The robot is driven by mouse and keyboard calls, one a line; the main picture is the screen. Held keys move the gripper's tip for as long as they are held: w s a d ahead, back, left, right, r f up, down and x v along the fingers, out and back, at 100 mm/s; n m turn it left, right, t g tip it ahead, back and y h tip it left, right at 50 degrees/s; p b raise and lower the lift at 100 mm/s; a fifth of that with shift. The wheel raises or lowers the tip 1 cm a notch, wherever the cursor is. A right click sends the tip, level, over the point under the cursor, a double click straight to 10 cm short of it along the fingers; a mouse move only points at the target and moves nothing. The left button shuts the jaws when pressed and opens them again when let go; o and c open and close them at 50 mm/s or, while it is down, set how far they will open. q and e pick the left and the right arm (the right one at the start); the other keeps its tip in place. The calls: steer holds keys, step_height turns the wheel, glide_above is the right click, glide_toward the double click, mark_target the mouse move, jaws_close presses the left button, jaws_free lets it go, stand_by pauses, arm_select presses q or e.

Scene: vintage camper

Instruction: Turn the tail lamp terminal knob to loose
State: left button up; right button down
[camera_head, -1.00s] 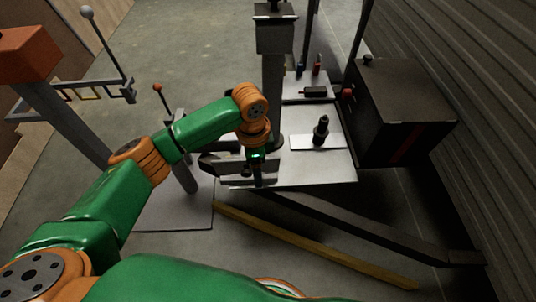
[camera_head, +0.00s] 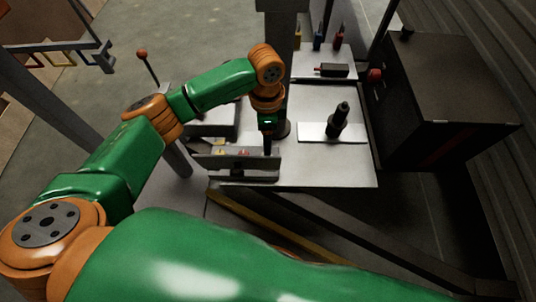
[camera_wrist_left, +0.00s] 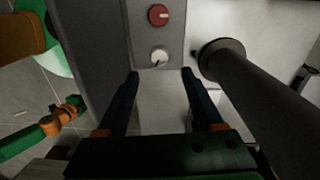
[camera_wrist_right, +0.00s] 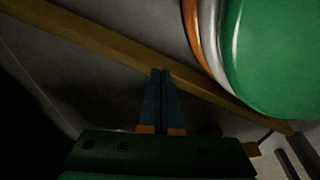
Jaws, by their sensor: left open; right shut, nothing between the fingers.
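A grey terminal panel (camera_wrist_left: 153,35) with a red knob (camera_wrist_left: 158,15) and a cream knob (camera_wrist_left: 159,57) shows in the left wrist view; any lettering is too small to read, so I cannot tell which knob is the tail lamp's. In the head view the red knob (camera_head: 244,152) shows beside a yellow one (camera_head: 220,151), left of my gripper. My left gripper (camera_wrist_left: 160,73) is open, its fingertips on either side of and just below the cream knob, with nothing between them. My right gripper (camera_wrist_right: 160,73) is shut and empty over the floor, outside the head view.
A dark post (camera_wrist_left: 265,95) stands close right of my left gripper. A black tool (camera_head: 338,120) stands on a white plate at the table's (camera_head: 330,165) right. A dark box (camera_head: 450,90) stands farther right. A yellow beam (camera_wrist_right: 100,40) runs past my right gripper.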

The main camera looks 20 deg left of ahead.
arm_select(q)
steer(key=shift+f, duration=0.65)
step_height(320, 180, down, 6)
steer(key=b, duration=0.2)
steer(key=shift+s+r+b, duration=0.1)
steer(key=shift+s+b, duration=0.05)
steer(key=shift+b, duration=0.15)
steer(key=shift+f, duration=0.25)
jaws_close()
arm_select(e)
steer(key=w, duration=0.1)
steer(key=w+a, duration=0.2)
steer(key=shift+f, duration=0.25)
